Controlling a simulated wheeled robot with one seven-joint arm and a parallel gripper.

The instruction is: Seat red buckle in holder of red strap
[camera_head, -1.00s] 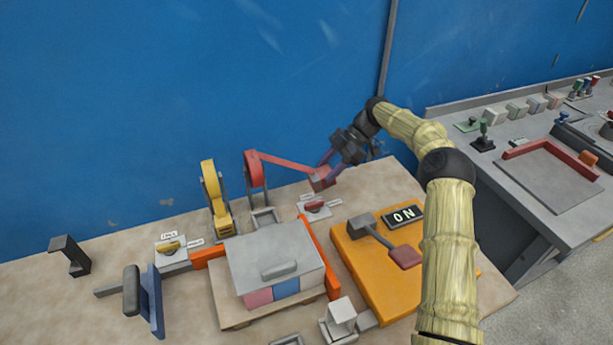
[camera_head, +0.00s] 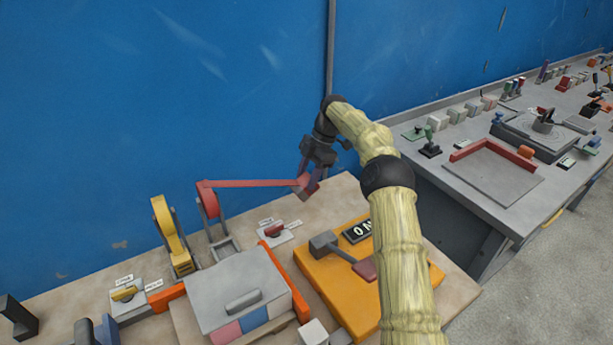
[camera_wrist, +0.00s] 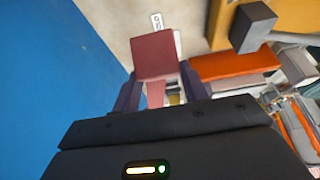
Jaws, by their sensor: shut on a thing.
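The red buckle (camera_head: 306,184) is a flat red block at the free end of the red strap (camera_head: 250,183). The strap runs almost level from its red reel (camera_head: 207,201) on a grey stand. My gripper (camera_head: 312,182) is shut on the buckle and holds it above the right rear of the table. In the wrist view the buckle (camera_wrist: 153,55) sits between the two dark fingertips, with the strap (camera_wrist: 155,94) below it. A grey block with a red top (camera_head: 274,231) and small labels stands below and left of the buckle; I cannot tell if it is the holder.
A yellow reel (camera_head: 165,222) stands left of the red one, near a yellow-topped block (camera_head: 124,293). A grey lidded box (camera_head: 230,290) and an orange plate with a lever and ON sign (camera_head: 335,262) occupy the front. The blue wall (camera_head: 130,110) is close behind.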

